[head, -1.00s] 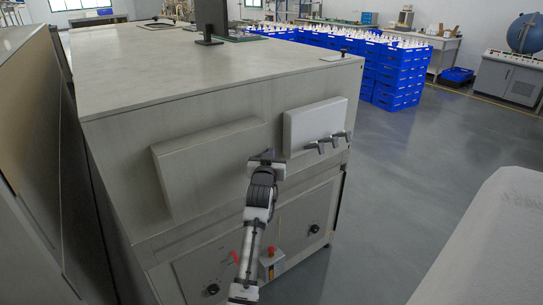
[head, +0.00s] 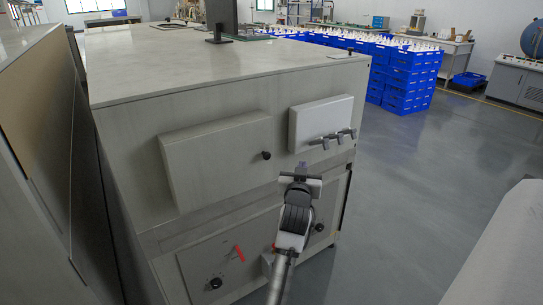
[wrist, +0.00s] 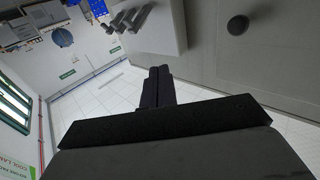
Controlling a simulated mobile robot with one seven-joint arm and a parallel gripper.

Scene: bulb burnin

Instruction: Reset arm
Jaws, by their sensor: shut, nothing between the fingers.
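My gripper (head: 302,168) is in front of the large grey cabinet (head: 225,100), just below the white box with levers on its front. In the wrist view my gripper (wrist: 158,75) shows its dark fingers pressed together with nothing between them. My arm reaches up to it from the bottom of the head view.
The white box (head: 320,123) carries several grey levers (head: 333,139). Left of it is a raised panel (head: 215,160) with a black knob (head: 266,155). A red handle (head: 239,253) is on the lower front. Stacked blue crates (head: 405,80) stand behind, right. Open floor (head: 410,165) lies right.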

